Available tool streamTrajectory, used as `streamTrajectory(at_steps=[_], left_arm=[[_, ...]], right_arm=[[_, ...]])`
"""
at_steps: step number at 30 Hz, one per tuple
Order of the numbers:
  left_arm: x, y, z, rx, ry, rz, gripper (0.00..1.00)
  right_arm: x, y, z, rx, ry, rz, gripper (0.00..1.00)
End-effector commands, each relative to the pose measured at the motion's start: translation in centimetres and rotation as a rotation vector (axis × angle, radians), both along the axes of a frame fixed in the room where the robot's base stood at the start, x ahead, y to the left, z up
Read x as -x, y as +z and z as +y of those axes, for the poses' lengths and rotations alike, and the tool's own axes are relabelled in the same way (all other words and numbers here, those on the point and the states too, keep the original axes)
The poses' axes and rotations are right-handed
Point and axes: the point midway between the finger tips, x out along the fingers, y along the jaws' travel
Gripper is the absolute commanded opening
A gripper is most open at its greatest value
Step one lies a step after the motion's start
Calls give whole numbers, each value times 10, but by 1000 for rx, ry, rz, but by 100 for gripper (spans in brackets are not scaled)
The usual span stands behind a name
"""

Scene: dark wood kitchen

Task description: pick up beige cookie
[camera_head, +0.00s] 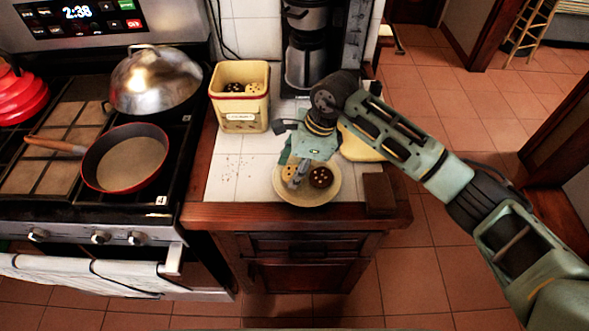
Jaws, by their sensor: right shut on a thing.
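A beige cookie (290,172) with dark chips is at the left side of a cream plate (306,199) on the tiled counter. A dark brown cookie (321,177) lies on the same plate, to its right. My right gripper (295,182) points down over the plate and is shut on the beige cookie, with its fingers hiding part of it. I cannot tell whether the cookie still touches the plate. My left gripper is not in view.
A cream cookie jar (240,97) with cookies inside stands behind left on the counter. A coffee maker (306,50) stands at the back. A brown block (379,193) lies right of the plate. The stove with a pan (126,160) is at the left.

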Motion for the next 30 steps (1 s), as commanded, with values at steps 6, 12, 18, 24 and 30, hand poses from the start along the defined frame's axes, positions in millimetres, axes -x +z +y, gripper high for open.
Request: streamTrajectory(at_steps=[6,12,18,24,30], left_arm=[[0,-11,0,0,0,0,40],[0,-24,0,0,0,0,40],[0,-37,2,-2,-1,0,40],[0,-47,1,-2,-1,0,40],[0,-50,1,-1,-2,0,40]], right_arm=[[2,13,-1,7,2,6,27],[15,44,-15,7,1,2,27],[46,70,-43,5,0,-2,27],[73,93,-66,4,0,-2,27],[86,105,-77,3,0,1,27]])
